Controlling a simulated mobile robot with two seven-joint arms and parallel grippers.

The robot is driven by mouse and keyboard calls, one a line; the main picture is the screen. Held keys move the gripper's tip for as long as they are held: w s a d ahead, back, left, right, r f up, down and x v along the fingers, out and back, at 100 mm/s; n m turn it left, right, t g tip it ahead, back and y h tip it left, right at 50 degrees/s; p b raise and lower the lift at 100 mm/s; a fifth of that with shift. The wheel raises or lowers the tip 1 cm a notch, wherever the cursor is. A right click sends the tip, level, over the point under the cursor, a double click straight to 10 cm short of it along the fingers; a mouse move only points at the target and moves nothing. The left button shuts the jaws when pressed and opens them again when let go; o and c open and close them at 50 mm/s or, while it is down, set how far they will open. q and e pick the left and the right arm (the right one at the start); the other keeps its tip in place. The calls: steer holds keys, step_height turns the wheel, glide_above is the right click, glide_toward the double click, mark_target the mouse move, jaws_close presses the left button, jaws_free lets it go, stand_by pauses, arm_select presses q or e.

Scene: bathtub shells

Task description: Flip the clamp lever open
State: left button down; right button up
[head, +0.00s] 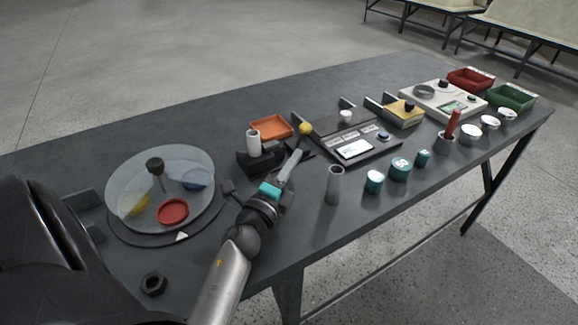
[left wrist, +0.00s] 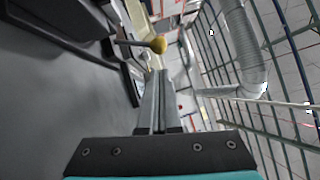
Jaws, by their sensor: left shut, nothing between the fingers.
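The clamp lever's yellow ball knob (head: 305,128) stands just beyond my left gripper (head: 298,154) in the head view. In the left wrist view the knob (left wrist: 158,45) sits on a short rod, above and close to the tips of my left gripper (left wrist: 158,76). The gripper is shut and empty; I cannot tell whether it touches the lever. The dark clamp block (head: 258,164) stands left of the gripper, with a pale cylinder (head: 253,142) upright at it. My gripper and forearm partly hide the clamp. My right gripper is not in view.
An orange tray (head: 271,127) lies behind the clamp, and a console with a screen (head: 354,149) lies to the right. A grey tube (head: 334,184) stands near the front edge. A round clear-covered plate (head: 120,180) is at left. Teal jars (head: 400,169) stand further right.

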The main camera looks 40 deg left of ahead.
mark_target(302, 133)
arm_select(q)
steer(key=x, duration=0.4)
steer(key=shift+w+r, duration=0.1)
steer(key=shift+x, duration=0.75)
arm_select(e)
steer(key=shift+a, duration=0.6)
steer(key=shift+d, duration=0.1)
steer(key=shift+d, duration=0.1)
